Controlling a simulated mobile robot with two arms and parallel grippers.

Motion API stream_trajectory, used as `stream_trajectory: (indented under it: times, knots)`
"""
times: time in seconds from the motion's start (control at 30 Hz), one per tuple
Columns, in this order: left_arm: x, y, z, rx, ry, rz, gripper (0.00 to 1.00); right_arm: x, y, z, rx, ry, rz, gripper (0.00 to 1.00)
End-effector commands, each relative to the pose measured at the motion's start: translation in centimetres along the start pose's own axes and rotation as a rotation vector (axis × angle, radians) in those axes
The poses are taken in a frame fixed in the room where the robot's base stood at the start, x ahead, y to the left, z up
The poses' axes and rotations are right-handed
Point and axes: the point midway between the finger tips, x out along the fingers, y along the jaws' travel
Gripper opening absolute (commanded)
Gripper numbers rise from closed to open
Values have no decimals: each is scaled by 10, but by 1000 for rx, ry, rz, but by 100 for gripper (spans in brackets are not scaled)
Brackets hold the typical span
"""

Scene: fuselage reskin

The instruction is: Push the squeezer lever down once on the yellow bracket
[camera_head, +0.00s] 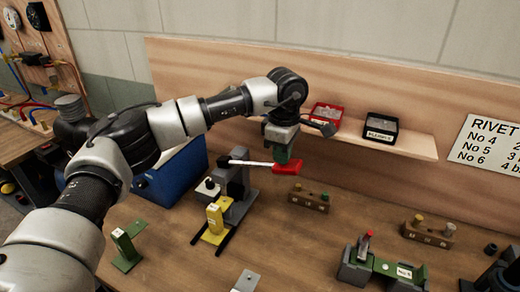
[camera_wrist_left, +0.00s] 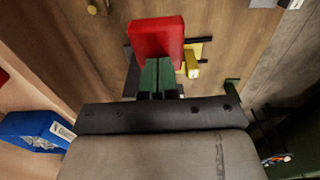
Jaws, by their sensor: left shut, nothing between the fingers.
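The squeezer (camera_head: 238,188) stands on the bench with its white lever (camera_head: 250,163) out roughly level to the right. The lever ends in a red grip (camera_head: 287,178), which also shows in the wrist view (camera_wrist_left: 157,33). Whether the fingertips touch the grip I cannot tell. My right gripper is not in view.
A blue box (camera_head: 175,178) stands behind and left of the squeezer. A green bracket (camera_head: 125,245) is at front left. A wooden block (camera_head: 309,199) and a grey fixture (camera_head: 355,268) with a green part are to the right. A shelf (camera_head: 415,147) with two bins runs behind.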

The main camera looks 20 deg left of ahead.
Motion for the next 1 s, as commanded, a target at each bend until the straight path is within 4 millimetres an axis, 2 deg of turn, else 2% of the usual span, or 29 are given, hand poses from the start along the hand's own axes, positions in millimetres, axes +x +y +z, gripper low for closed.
stream_trajectory:
  times: [0.03,0.7,0.8,1.0]
  knots:
    - [-10,0,1,2,-1,0,0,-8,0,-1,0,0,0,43]
    - [-91,0,1,2,-2,0,0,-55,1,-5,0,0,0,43]
    - [-98,0,1,2,-1,0,0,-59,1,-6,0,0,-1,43]
    - [-98,0,1,2,-1,0,0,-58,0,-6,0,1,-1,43]
